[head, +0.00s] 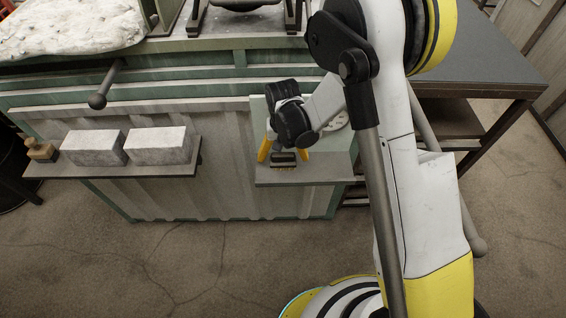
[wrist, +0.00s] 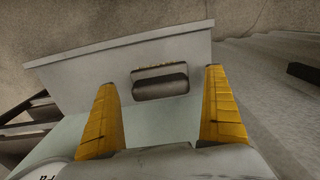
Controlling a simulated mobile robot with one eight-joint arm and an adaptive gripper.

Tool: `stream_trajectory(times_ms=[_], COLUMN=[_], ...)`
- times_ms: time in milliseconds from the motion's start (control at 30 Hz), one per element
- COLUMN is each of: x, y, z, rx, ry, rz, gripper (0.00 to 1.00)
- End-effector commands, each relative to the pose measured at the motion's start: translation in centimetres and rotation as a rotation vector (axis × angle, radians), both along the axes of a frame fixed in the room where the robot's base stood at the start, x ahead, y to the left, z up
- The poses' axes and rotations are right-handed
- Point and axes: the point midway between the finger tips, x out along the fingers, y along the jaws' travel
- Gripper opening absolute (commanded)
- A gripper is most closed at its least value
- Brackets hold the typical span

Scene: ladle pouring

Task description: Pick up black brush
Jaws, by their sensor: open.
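The black brush (wrist: 160,87) lies on a small grey shelf (wrist: 110,62), its dark handle in a lighter frame and a row of yellowish bristles along its far edge in the wrist view. In the head view the brush (head: 284,160) shows small at the shelf, just below my gripper (head: 282,155). My gripper's two yellow fingers also show in the wrist view (wrist: 160,105), spread apart on either side of the brush with gaps on both sides. The gripper is open and empty. Whether the fingertips are level with the brush is hard to tell.
Two pale bricks (head: 126,147) and a small brown object (head: 41,151) sit on a shelf at the left. A dark lever with a round knob (head: 97,101) sticks out of the green-grey bench. A dark table (head: 480,60) stands at the right. The floor in front is clear.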

Motion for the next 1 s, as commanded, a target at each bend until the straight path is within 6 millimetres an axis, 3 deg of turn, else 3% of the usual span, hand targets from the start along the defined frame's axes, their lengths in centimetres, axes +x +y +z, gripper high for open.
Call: stream_trajectory(times_ms=[33,200,433,600,633,1000], x=[0.2,0.2,0.2,0.2,0.2,0.1], y=[0.0,0.0,-0.1,-0.1,-0.1,-0.1], z=[-1.3,-3.6,-3.5,-3.5,-3.5,-3.3], rx=[0.000,0.000,0.000,0.000,0.000,0.000], ry=[0.000,0.000,0.000,0.000,0.000,0.000], rz=[0.000,0.000,0.000,0.000,0.000,0.000], gripper=[1.00,1.00,1.00,0.48,0.42,0.42])
